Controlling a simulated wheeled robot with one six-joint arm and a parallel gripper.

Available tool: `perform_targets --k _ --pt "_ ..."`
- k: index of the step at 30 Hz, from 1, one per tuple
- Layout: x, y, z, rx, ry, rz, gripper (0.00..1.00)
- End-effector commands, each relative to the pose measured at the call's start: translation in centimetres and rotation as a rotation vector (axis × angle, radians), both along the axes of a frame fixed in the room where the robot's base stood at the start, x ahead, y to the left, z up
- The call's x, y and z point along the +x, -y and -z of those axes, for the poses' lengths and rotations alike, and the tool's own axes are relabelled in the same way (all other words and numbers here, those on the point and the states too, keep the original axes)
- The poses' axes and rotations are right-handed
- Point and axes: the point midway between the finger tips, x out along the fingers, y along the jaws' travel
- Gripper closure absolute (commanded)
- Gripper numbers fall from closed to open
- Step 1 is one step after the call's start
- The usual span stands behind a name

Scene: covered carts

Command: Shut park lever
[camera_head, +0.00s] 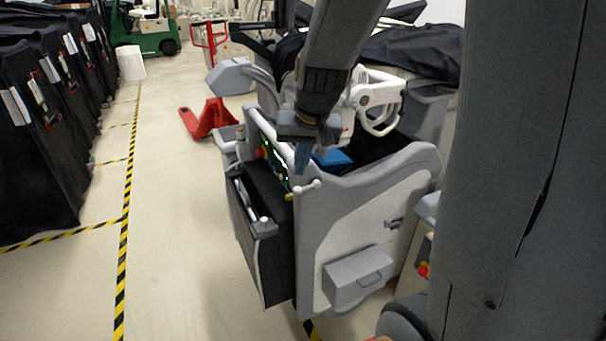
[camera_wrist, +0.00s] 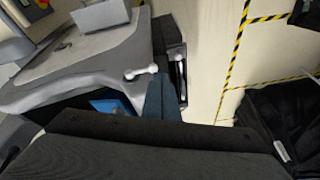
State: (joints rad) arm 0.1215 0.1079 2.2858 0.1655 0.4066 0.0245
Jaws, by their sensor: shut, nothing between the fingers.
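A small white lever with rounded ends (camera_head: 306,187) sits at the top front corner of a grey cart (camera_head: 365,215). I take it for the park lever. It also shows in the wrist view (camera_wrist: 141,72), beside my fingertips. My gripper (camera_head: 302,168) points down just above the lever, shut and empty. In the wrist view my blue-grey fingers (camera_wrist: 162,92) lie right next to the lever's right end. I cannot tell whether they touch it. Part of the cart's top behind my arm is hidden.
A control panel with a red button (camera_head: 261,153) is left of my gripper. A blue item (camera_head: 332,157) lies in the cart. Black covered carts (camera_head: 40,130) line the left. A red pallet jack (camera_head: 208,118) stands behind. The taped floor (camera_head: 180,240) at left is clear.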

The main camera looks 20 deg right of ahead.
Motion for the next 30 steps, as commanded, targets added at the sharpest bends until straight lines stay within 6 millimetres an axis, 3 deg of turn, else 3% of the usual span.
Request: perform_targets --k 9,22,26,30 --pt "-1.2 -1.5 -2.9 0.000 0.001 -0.002 1.00" --pt "-1.5 -1.7 -3.3 -0.001 -0.001 -0.003 1.00" --pt "-2.8 -2.1 -1.5 -0.011 -0.029 -0.032 1.00" --pt "-7.1 -3.3 3.1 -0.045 -0.109 -0.127 1.00"
